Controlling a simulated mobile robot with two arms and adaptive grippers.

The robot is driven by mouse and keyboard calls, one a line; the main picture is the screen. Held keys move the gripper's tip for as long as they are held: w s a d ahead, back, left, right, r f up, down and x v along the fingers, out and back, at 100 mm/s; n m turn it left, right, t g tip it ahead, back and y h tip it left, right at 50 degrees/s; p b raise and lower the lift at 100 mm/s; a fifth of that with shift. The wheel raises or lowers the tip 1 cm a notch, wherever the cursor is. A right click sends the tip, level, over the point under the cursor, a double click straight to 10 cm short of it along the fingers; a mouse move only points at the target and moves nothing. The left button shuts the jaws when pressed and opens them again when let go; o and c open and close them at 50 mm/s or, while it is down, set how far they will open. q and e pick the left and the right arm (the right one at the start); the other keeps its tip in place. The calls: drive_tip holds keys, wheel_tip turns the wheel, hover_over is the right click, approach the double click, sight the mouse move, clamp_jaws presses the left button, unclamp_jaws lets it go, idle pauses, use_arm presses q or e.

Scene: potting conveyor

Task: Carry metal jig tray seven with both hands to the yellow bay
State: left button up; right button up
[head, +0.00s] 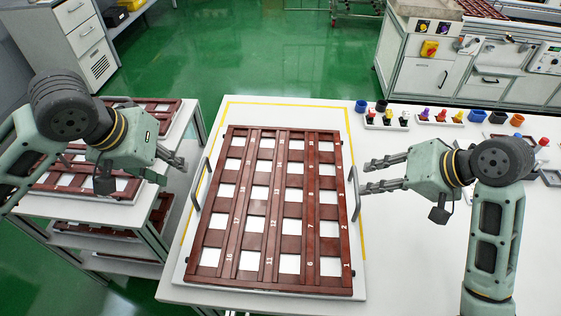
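A reddish-brown jig tray (274,215) with rows of square openings and white numbers lies flat on the white table. It has a grey handle at its left side (200,184) and another at its right side (355,192). Yellow lines (290,103) on the table run along its back and sides. My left gripper (172,168) is open and empty, just left of the left handle and apart from it. My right gripper (370,174) is open, its fingers pointing left close to the right handle. I cannot tell whether they touch it. No tray label reading seven is legible.
A shelved cart (165,225) at the left holds more brown trays (95,180). Small coloured parts and holders (385,118) stand along the table's back right. The table right of the tray (415,255) is mostly clear. Green floor (255,50) lies behind.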

drive_tip(key=v, duration=0.5)
drive_tip(key=shift+a, duration=0.1)
